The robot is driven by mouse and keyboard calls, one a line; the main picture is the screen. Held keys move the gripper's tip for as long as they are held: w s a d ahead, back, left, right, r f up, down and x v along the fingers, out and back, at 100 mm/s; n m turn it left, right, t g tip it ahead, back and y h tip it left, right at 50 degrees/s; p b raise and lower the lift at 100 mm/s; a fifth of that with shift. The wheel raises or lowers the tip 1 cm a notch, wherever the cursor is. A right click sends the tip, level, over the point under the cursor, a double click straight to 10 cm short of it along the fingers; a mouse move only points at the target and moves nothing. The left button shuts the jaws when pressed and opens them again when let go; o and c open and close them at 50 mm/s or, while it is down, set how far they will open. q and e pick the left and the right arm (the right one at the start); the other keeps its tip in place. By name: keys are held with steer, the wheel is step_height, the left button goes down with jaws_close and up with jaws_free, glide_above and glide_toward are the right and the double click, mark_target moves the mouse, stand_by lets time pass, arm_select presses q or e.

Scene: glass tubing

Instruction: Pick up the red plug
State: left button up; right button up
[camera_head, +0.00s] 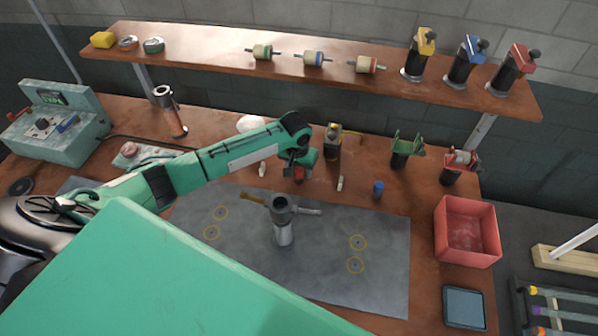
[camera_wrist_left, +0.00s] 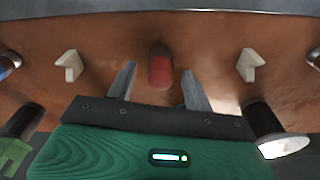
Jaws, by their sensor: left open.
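The red plug (camera_head: 299,174) stands on the wooden bench behind the grey mat, partly hidden by my left gripper in the head view. In the left wrist view the red plug (camera_wrist_left: 160,70) is an upright rounded cylinder with a darker top, centred between the fingers. My left gripper (camera_head: 303,163) is over the plug in the head view. In the left wrist view its two fingers (camera_wrist_left: 159,84) are apart, one each side of the plug, with visible gaps. Whether the fingertips are down at plug height I cannot tell. My right gripper does not show.
Small white pieces (camera_head: 340,183) (camera_wrist_left: 246,66) stand either side of the plug. A blue plug (camera_head: 378,188) is to the right. A metal tube fitting (camera_head: 283,232) stands on the grey mat (camera_head: 330,275). A red bin (camera_head: 466,250) is at the right; a shelf (camera_head: 210,52) runs behind.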

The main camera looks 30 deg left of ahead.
arm_select(q)
steer(key=shift+f, duration=0.4)
steer(key=c, duration=1.1)
steer(key=shift+r, duration=0.1)
